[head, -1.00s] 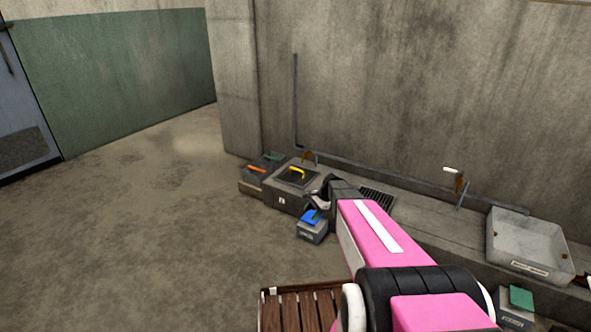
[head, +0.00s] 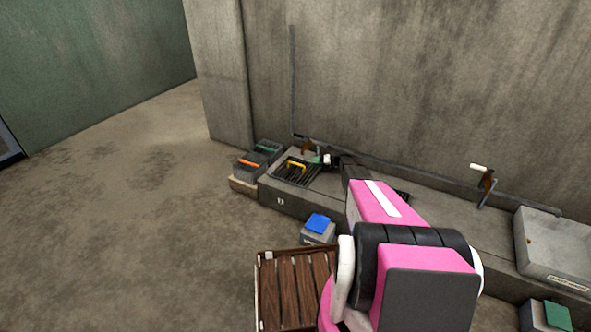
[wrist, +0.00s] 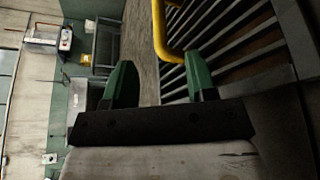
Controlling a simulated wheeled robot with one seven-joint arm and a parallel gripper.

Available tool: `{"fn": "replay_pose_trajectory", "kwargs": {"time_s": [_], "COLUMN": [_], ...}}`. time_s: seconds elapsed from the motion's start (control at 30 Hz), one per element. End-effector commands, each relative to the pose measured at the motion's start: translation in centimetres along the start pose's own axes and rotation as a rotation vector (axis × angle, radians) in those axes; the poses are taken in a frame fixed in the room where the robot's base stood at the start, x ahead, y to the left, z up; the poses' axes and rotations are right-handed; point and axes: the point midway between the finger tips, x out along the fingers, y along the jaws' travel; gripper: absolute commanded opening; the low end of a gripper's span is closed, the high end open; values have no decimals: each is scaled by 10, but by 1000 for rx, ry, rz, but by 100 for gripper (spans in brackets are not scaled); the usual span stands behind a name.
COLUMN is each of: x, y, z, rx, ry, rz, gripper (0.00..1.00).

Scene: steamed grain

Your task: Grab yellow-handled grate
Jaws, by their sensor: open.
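The yellow-handled grate (head: 292,177) lies on top of the grey block at the left end of the low ledge. Its yellow handle (head: 296,166) stands up from dark bars. In the wrist view the yellow handle (wrist: 159,32) curves down at the top middle, and the grate bars (wrist: 243,40) fill the upper right. My gripper (wrist: 158,82) is open, with two green fingers apart and nothing between them. The handle is just beyond the fingertips, towards the right finger. In the head view my gripper (head: 318,158) is right beside the handle, small and partly hidden by my wrist.
Dark boxes with an orange handle (head: 250,163) and a green handle (head: 266,149) stand left of the grate. A blue-topped box (head: 317,226) is on the floor in front. A slatted wooden crate (head: 262,290) is nearer me. A concrete wall (head: 400,80) rises behind; floor at left is clear.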

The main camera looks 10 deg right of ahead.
Motion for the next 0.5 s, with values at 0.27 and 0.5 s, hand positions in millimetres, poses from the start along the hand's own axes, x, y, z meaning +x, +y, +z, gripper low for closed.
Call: {"fn": "replay_pose_trajectory", "kwargs": {"time_s": [0.27, 0.5], "x": [41, 56], "y": [0, 0], "z": [-1, -1], "rx": [-3, -4], "ry": [3, 3], "rz": [-1, -2], "gripper": [52, 52]}}
